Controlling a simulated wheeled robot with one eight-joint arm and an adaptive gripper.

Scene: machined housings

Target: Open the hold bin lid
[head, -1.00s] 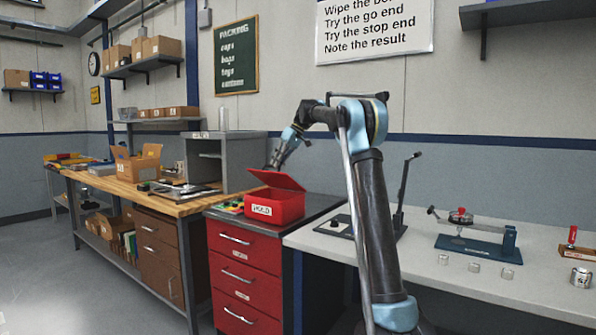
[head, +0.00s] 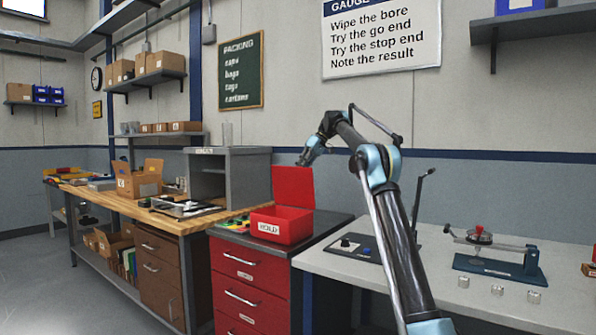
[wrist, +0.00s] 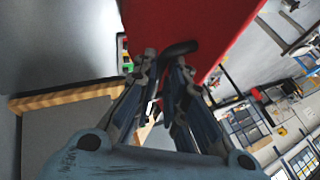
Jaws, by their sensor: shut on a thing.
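The red hold bin (head: 283,224) with a white "HOLD" label stands on the dark top of the red drawer cabinet. Its red lid (head: 293,186) stands about upright at the back edge, so the bin is open at the top. In the wrist view the lid (wrist: 195,25) fills the upper middle, and my gripper (wrist: 168,88) is shut on a dark handle (wrist: 180,47) at the lid's edge. The bin's inside is mostly hidden.
A grey open cabinet (head: 228,176) stands behind and left of the bin. Green and yellow parts (head: 235,224) lie just left of it. A blue gauge fixture (head: 497,262) and several small metal rings stand on the right bench.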

